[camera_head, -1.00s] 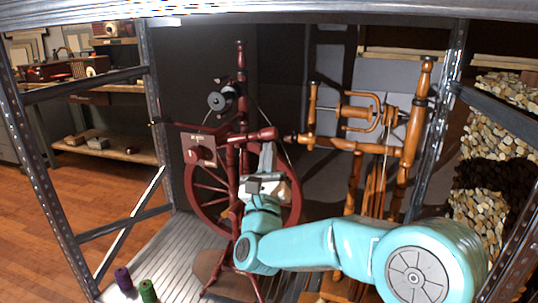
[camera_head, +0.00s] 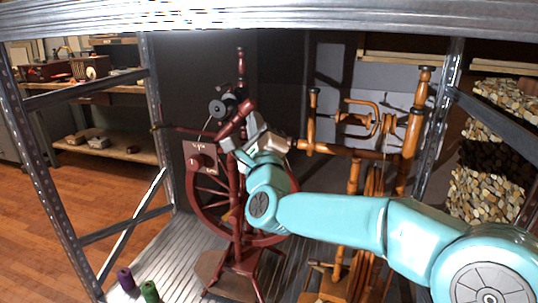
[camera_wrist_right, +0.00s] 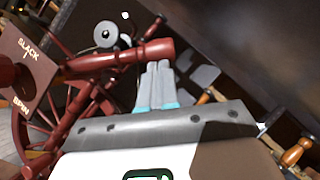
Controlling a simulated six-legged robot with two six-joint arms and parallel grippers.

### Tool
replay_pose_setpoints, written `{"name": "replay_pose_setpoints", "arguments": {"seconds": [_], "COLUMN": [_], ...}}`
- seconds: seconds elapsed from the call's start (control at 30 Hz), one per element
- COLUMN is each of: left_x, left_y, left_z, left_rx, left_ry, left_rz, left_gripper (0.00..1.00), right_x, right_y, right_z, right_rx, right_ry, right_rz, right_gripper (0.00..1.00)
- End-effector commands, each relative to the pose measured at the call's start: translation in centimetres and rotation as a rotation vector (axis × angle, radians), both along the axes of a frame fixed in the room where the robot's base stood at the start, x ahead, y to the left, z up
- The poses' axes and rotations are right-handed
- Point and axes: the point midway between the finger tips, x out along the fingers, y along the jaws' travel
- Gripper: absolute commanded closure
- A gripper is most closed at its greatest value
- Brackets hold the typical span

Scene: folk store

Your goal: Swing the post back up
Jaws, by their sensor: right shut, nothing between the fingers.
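The short dark red post (camera_head: 236,118) on the dark red spinning wheel (camera_head: 214,212) leans up to the right in the head view. It also shows in the wrist view (camera_wrist_right: 118,57), crossing in front of my fingertips. My right gripper (camera_head: 250,125) is shut and empty, just under and beside the post near its thicker end. In the wrist view the closed fingers (camera_wrist_right: 157,78) reach up to the post's underside and seem to touch it. A panel (camera_wrist_right: 26,58) marked SLACK and SPIN stands at the post's other end. My left gripper is out of view.
An orange-brown wooden spinning wheel (camera_head: 405,148) stands close on the right, behind my right arm. A metal shelf frame (camera_head: 160,120) encloses both. Purple (camera_head: 126,281) and green (camera_head: 149,291) spools stand at the front left of the ribbed floor.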

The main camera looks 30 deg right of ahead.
Motion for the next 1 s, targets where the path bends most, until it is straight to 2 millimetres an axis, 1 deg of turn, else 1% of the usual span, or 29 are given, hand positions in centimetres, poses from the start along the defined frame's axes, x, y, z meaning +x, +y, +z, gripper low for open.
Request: {"name": "replay_pose_setpoints", "arguments": {"seconds": [0.03, 0.1, 0.17, 0.3, 0.43, 0.6, 0.7, 0.83, 1.0], "left_x": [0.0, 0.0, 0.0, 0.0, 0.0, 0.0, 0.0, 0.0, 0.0], "left_y": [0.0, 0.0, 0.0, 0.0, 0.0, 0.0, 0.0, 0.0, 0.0], "left_z": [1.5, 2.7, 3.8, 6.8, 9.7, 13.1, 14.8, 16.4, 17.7], "left_rx": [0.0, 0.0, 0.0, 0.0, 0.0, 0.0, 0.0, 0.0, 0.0], "left_ry": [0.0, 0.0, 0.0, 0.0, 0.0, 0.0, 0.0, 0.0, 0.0], "left_rz": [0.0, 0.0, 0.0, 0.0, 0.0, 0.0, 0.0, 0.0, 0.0], "left_gripper": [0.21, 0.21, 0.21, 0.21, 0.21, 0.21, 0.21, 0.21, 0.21], "right_x": [0.3, 0.9, 1.4, 2.6, 3.8, 5.2, 6.0, 6.7, 7.3], "right_y": [0.3, 0.8, 1.2, 2.3, 3.3, 4.5, 5.1, 5.7, 6.2], "right_z": [1.5, 2.5, 3.2, 4.8, 5.9, 6.7, 6.9, 7.0, 6.9], "right_rx": [-0.026, -0.07, -0.107, -0.193, -0.269, -0.353, -0.395, -0.437, -0.472], "right_ry": [0.03, 0.082, 0.126, 0.227, 0.315, 0.416, 0.464, 0.513, 0.554], "right_rz": [0.001, 0.002, 0.003, 0.003, 0.002, 0.002, 0.002, 0.001, 0.0], "right_gripper": [1.0, 1.0, 1.0, 1.0, 1.0, 1.0, 1.0, 1.0, 1.0]}}
